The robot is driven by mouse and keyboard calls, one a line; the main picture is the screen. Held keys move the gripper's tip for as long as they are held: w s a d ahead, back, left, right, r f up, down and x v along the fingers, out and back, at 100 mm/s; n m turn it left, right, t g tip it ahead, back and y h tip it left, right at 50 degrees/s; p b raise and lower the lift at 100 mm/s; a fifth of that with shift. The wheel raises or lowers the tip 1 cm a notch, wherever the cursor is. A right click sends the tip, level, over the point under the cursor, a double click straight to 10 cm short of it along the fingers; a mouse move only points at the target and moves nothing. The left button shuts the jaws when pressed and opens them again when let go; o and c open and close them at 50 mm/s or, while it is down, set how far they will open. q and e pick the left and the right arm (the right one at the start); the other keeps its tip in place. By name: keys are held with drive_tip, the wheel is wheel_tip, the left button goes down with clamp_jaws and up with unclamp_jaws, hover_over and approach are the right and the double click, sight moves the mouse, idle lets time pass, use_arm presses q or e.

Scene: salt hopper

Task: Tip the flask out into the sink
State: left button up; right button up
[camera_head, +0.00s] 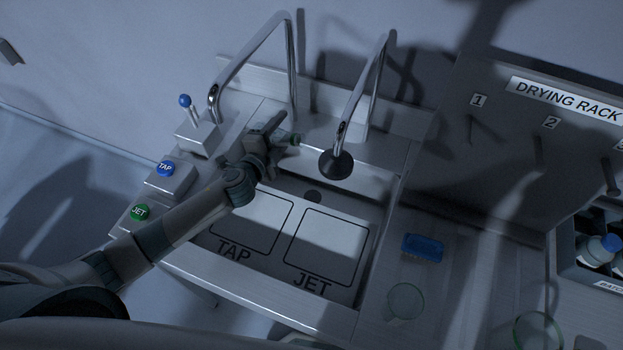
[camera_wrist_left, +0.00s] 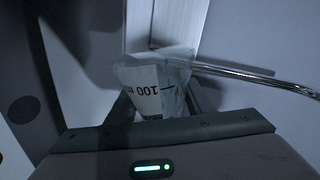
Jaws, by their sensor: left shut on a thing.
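My left gripper (camera_head: 277,140) hangs over the back left part of the sink (camera_head: 268,286), beside the tall left tap (camera_head: 291,70). It is shut on a clear flask (camera_wrist_left: 150,88), which shows between the fingers in the left wrist view. The flask bears a white label that reads "100 m…" upside down in that view. In the head view the glass can hardly be made out against the gripper, so I cannot tell its exact tilt or whether liquid is in it. My right gripper is not in view.
A jet spout with a dark round head (camera_head: 336,164) hangs over the sink's right part. A blue lever (camera_head: 186,101), a TAP button (camera_head: 166,168) and a JET button (camera_head: 139,211) stand left. A blue sponge-like block (camera_head: 423,247) and glass disc (camera_head: 406,301) lie right.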

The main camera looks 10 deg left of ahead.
use_arm(q)
drive_tip(key=shift+d+m, duration=0.35)
drive_tip(key=shift+m, duration=0.15)
drive_tip(key=shift+s+r+m+y+p, duration=0.1)
drive_tip(key=shift+r+m+y+p, duration=0.3)
drive_tip(key=shift+p, duration=0.4)
drive_tip(key=n+b, duration=0.1)
drive_tip(key=a+n+h+b, duration=0.1)
drive_tip(key=shift+f+n, duration=0.25)
drive_tip(key=shift+n, duration=0.15)
drive_tip(key=shift+d, duration=0.1)
idle(0.4)
